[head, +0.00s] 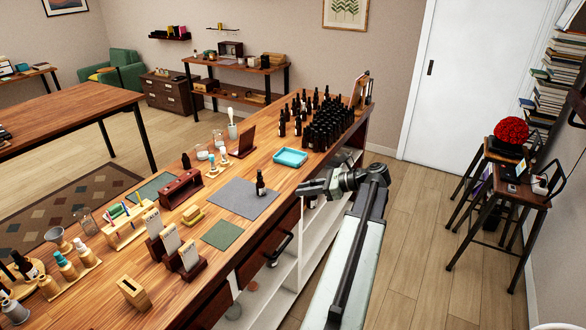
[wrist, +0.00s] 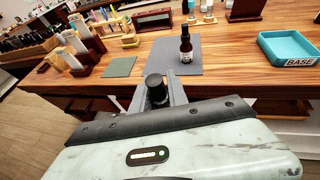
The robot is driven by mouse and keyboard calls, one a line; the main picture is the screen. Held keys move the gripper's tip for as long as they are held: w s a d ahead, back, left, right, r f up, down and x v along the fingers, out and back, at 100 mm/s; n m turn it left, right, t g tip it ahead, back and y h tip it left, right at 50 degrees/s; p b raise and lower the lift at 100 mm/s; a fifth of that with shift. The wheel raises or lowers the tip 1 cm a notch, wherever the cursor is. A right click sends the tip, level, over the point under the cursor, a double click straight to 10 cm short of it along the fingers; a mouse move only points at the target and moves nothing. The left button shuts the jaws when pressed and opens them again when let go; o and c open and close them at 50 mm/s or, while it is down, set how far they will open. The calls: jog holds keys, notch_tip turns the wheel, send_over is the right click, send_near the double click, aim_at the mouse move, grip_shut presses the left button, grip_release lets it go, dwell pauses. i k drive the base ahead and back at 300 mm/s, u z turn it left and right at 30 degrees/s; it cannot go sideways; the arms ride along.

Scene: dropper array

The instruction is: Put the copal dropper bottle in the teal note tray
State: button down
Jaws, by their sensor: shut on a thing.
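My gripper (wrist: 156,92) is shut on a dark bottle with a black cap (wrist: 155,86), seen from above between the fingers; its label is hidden. In the head view my gripper (head: 312,188) is off the front edge of the counter, right of the grey mat. The teal tray (head: 290,150) lies on the counter beyond it; in the wrist view the tray (wrist: 300,61) carries a label reading BASE and looks empty. Another dark dropper bottle (wrist: 186,48) with a label stands upright on the grey mat, also in the head view (head: 260,185). I cannot read which bottle is copal.
The grey mat (head: 236,201) and a green mat (head: 222,235) lie near the counter's front edge. A crowd of dark bottles (head: 325,128) stands at the far end. Card holders (head: 188,255) and a wooden rack (head: 180,187) stand left.

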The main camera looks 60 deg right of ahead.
aim_at(291, 159)
jog(key=u, duration=0.4)
jog(key=k, duration=0.25)
jog(key=z, duration=1.9)
jog(key=i, duration=0.75)
jog(key=u, duration=1.6)
